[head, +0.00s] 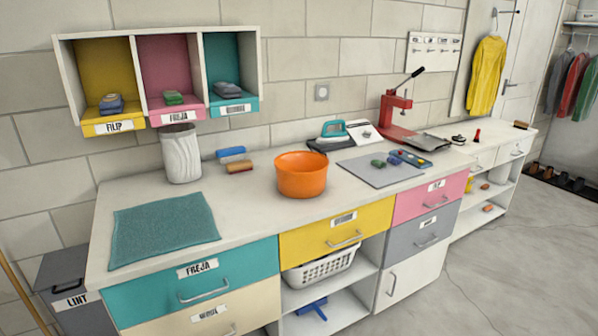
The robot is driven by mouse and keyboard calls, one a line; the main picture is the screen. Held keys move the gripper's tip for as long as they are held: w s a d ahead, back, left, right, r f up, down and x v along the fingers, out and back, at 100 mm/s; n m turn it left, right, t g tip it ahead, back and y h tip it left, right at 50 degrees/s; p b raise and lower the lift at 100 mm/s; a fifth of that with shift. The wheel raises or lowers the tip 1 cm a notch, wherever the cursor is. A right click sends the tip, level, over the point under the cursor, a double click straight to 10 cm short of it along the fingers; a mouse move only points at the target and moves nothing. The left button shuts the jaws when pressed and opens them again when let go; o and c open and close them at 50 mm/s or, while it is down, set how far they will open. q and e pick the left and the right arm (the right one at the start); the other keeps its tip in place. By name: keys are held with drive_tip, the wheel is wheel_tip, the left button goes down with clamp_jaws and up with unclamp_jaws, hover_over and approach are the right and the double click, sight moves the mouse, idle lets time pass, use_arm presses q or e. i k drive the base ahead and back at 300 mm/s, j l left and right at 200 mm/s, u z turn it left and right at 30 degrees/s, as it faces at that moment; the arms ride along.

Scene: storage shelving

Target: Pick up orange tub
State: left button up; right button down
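The orange tub (302,180) stands upright on the white countertop, near its middle, above the yellow drawer. It is round with an open top, and its inside looks empty from here. Neither of my grippers shows in the head view, so nothing of mine is seen near the tub.
Blue and brown brushes (235,160) lie close left. A grey mat (372,174), teal iron (333,131) and red press (395,112) are to the right.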

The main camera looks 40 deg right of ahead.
sight(300, 174)
drive_tip(key=z, duration=1.2)
